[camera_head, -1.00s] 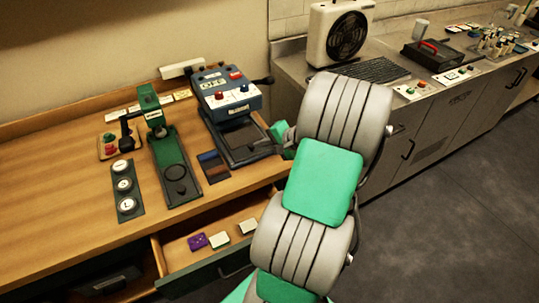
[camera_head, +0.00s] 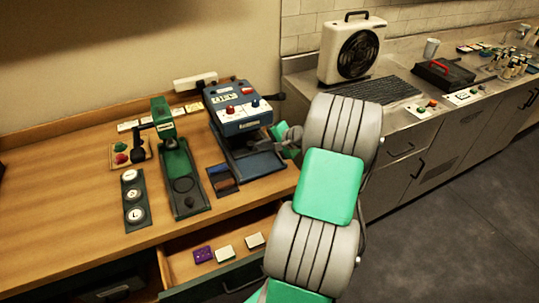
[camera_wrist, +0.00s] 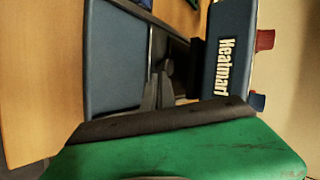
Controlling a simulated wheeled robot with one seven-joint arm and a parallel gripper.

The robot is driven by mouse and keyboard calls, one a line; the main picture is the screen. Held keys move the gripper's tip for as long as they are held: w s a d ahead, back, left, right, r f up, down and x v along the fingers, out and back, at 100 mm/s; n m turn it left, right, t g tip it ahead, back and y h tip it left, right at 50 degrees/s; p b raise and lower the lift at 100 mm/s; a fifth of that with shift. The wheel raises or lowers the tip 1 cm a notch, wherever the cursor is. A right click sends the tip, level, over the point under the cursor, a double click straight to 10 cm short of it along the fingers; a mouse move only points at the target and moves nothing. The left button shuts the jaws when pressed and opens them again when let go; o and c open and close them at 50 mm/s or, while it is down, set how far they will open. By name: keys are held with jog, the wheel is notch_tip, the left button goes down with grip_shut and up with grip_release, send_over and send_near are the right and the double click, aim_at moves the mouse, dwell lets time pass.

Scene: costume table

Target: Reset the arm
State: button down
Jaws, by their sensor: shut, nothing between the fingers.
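My gripper (camera_head: 276,143) is beside the right side of the blue heat press (camera_head: 240,120), partly hidden behind my forearm. In the wrist view, its grey fingers (camera_wrist: 161,88) are shut and empty. I cannot tell whether the fingers touch the press. My arm bends up over the table's right end, in front of the drawer's right part.
A green press (camera_head: 178,170) and a button strip (camera_head: 133,200) stand on the wooden table (camera_head: 60,200). An open drawer (camera_head: 190,281) below holds a purple card (camera_head: 203,254) and pale ones. A fan (camera_head: 350,48) stands on the metal counter at right. The floor right is clear.

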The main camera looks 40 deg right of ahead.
jog(key=s+f+b+v, duration=0.1)
jog(key=b+v, duration=0.1)
jog(key=v, duration=1)
jog(key=s+f+n+g, duration=0.4)
jog(key=s+f, duration=0.4)
jog(key=f, duration=0.2)
jog(key=s+a+f+g, duration=0.35)
jog(key=s+a, duration=0.25)
jog(key=s, duration=0.3)
jog(key=a+r+g, duration=0.1)
jog(key=a, duration=0.1)
jog(key=a+r+n+g, duration=0.1)
jog(key=a, duration=0.2)
jog(key=a+r+n+g+h, duration=0.1)
jog(key=a+r, duration=0.1)
jog(key=shift+s+a+r, duration=0.15)
jog(key=shift+a, duration=0.1)
jog(key=w+a+r+n+t, duration=0.1)
jog(key=w+a+r+n, duration=0.2)
jog(key=a, duration=0.4)
jog(key=w+a+r+n+t, duration=0.1)
jog(key=w+a+r+n, duration=0.2)
jog(key=a, duration=0.4)
jog(key=w+a+r+n+t+h, duration=0.1)
jog(key=w+a+r+n, duration=0.3)
jog(key=a, duration=0.3)
jog(key=shift+a+r+t, duration=0.2)
jog(key=shift+r+t, duration=0.1)
jog(key=shift+t, duration=0.05)
